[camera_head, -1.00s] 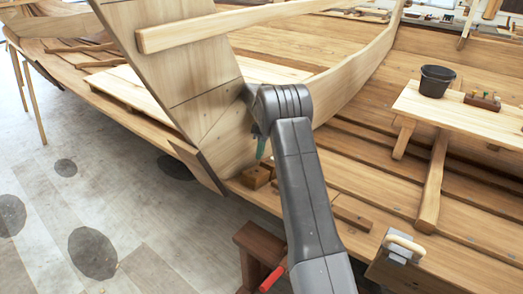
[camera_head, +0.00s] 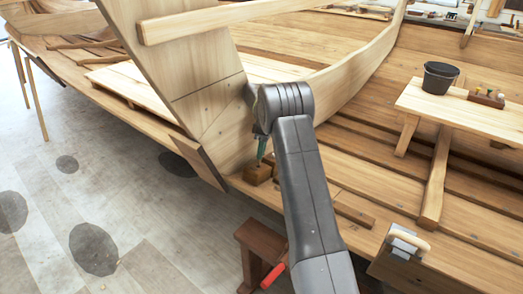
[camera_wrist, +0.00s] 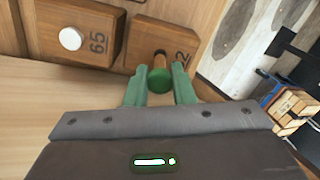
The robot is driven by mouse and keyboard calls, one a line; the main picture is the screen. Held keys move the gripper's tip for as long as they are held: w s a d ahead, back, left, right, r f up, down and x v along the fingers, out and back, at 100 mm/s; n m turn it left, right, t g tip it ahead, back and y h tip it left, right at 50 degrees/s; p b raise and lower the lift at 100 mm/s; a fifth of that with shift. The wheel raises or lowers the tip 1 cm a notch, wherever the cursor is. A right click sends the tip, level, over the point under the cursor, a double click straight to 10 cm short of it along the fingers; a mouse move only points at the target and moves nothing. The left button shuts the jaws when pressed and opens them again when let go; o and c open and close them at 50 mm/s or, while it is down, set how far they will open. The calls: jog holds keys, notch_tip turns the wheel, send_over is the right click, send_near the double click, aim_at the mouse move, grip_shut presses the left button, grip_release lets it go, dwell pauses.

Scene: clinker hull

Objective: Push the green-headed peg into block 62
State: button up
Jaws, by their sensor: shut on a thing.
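My gripper (camera_wrist: 160,86) is shut on the green-headed peg (camera_wrist: 159,80), with one green finger on each side of its head. The peg's brown shaft points away from the wrist camera towards a wooden block (camera_wrist: 168,43). The block's label ends in 2; the rest is hidden by the peg. The shaft end is at the block's face; I cannot tell how deep it sits. In the head view my gripper (camera_head: 262,148) is just above small blocks (camera_head: 258,173) at the foot of the upright plank.
Block 65 (camera_wrist: 90,24), with a white-headed peg (camera_wrist: 71,39), stands to the left in the wrist view. In the head view a bench (camera_head: 440,110) at right bears a black bucket (camera_head: 440,77) and a peg holder (camera_head: 486,98). A sawhorse (camera_head: 256,248) stands in front.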

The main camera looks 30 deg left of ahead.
jog(key=shift+f, duration=0.15)
jog(key=shift+s+f, duration=0.15)
jog(key=shift+f, duration=0.1)
jog(key=shift+b+x, duration=0.5)
jog(key=shift+x, duration=0.45)
dwell(0.6)
jog(key=o, duration=1)
jog(key=shift+f, duration=0.1)
jog(key=shift+r, duration=0.2)
jog(key=p+v, duration=0.6)
jog(key=v, duration=0.2)
jog(key=shift+p, duration=0.3)
jog(key=shift+f, duration=0.1)
